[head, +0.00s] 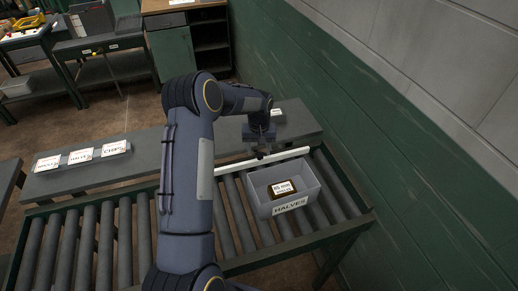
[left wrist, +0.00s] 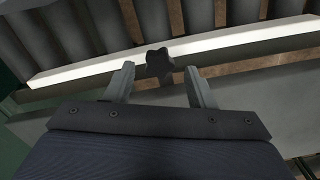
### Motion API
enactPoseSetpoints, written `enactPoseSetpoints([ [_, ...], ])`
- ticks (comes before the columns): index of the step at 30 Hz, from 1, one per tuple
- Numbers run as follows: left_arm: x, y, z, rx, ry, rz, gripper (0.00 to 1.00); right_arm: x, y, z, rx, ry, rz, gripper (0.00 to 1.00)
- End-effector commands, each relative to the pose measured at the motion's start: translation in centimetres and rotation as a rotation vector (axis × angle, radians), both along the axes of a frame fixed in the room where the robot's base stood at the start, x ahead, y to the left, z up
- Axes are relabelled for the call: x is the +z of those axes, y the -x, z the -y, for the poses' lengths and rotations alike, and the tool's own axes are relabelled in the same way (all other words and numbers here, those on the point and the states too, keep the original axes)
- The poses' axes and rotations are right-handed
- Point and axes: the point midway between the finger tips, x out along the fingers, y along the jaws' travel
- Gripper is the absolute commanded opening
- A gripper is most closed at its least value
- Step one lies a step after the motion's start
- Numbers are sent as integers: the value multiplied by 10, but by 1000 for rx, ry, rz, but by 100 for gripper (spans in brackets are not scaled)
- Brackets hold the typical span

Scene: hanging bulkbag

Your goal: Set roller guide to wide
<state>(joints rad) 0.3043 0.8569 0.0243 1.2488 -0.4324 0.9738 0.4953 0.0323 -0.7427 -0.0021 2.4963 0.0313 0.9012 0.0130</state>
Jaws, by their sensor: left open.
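The roller guide is a long white rail (head: 236,165) lying across the rollers along the far side of the conveyor. It crosses the left wrist view (left wrist: 92,70) at a slant. A dark lobed knob (left wrist: 160,64) sits at the rail's near edge in that view; in the head view it is small and partly hidden under my gripper. My left gripper (head: 262,148) is over the rail, just behind the grey bin. Its two fingers (left wrist: 160,86) are spread, with the knob showing between and just beyond their tips. I cannot tell whether they touch it. My right gripper is not in view.
A grey bin (head: 290,207) marked HALVES stands on the rollers (head: 105,240) and holds a labelled item (head: 283,188). A grey shelf (head: 60,180) behind the conveyor carries several sign cards (head: 80,156). A green wall (head: 400,170) borders the right. Rollers left of my arm are clear.

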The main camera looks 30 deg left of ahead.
Motion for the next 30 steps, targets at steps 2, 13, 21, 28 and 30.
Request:
enactPoseSetpoints([
  [2,1,0,1,0,1,-1,50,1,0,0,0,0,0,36],
  [13,47,0,0,0,-1,2,50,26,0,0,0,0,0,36],
  [21,79,0,0,0,-1,1,50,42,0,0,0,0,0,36],
  [28,78,0,0,0,0,0,50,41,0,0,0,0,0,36],
  [30,78,0,0,0,0,0,50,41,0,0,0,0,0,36],
])
